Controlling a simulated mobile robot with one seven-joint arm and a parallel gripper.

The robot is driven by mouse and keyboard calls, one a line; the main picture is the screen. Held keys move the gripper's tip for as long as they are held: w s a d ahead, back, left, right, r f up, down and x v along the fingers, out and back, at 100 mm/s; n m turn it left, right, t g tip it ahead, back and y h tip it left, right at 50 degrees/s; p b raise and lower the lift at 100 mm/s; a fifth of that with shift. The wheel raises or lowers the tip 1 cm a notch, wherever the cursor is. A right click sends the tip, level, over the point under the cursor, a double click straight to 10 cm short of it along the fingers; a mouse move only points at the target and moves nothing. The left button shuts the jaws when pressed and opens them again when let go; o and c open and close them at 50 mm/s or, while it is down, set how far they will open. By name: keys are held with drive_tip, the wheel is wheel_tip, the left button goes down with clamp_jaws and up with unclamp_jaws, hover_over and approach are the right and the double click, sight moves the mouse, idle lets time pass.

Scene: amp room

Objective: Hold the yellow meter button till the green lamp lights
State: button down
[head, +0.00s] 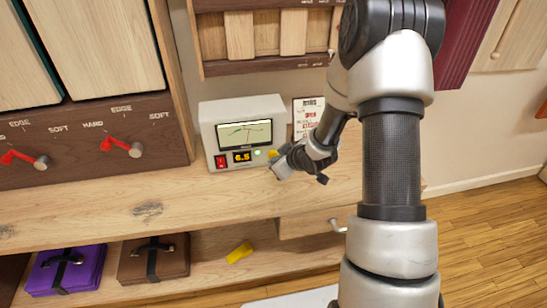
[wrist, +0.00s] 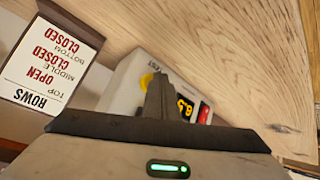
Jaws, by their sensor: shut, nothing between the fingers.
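The white meter (head: 208,130) stands on the wooden bench, with a needle dial, an orange readout of 6.5 and a red switch. Its green lamp (head: 257,153) shows bright, as if lit. The yellow button (head: 272,154) is just right of the lamp, partly hidden by my gripper (head: 276,168). In the wrist view, the yellow button (wrist: 146,81) shows beside the tip of my shut, empty gripper (wrist: 160,84). The fingertips are at or very near the button; I cannot tell whether they press it. The lamp is not visible in the wrist view.
A sign (head: 309,112) with row words stands right behind the meter. A wooden cabinet with red levers (head: 122,147) is at the left. Purple (head: 66,270) and brown cases and a yellow object (head: 239,252) lie on the shelf below. The bench left of the meter is clear.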

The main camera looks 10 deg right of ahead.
drive_tip(key=shift+s, duration=0.65)
drive_tip(key=shift+s+b, duration=0.75)
drive_tip(key=shift+s, duration=1.75)
